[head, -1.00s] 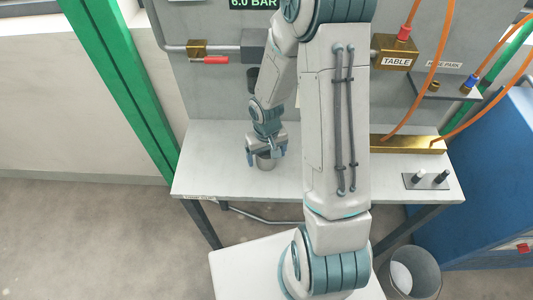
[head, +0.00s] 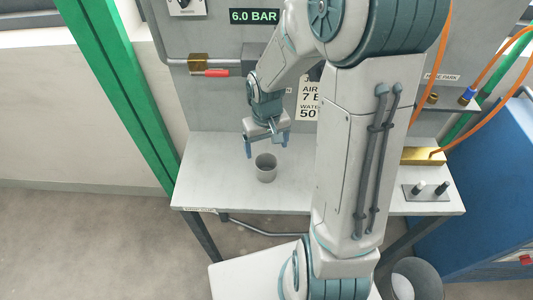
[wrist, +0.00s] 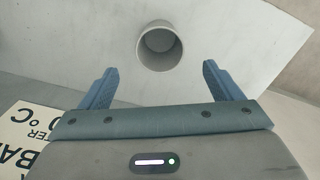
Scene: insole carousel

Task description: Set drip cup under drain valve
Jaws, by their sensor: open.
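The grey drip cup (head: 266,168) stands upright on the grey bench top (head: 225,178) and looks empty. It also shows in the wrist view (wrist: 160,47), beyond and between the fingertips. My gripper (head: 267,146) is open and empty, above and behind the cup and apart from it. Its two blue fingers show in the wrist view (wrist: 157,80). A pipe with a brass valve (head: 199,62) and red lever (head: 217,73) runs along the back panel at upper left. The grey block to its right is partly hidden by my arm, and I cannot see a drain outlet below it.
A brass manifold (head: 423,156) and a plate with two small knobs (head: 427,191) sit at the bench's right. Orange hoses (head: 482,113) hang there. A green post (head: 120,90) stands left of the bench. The bench left of the cup is clear.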

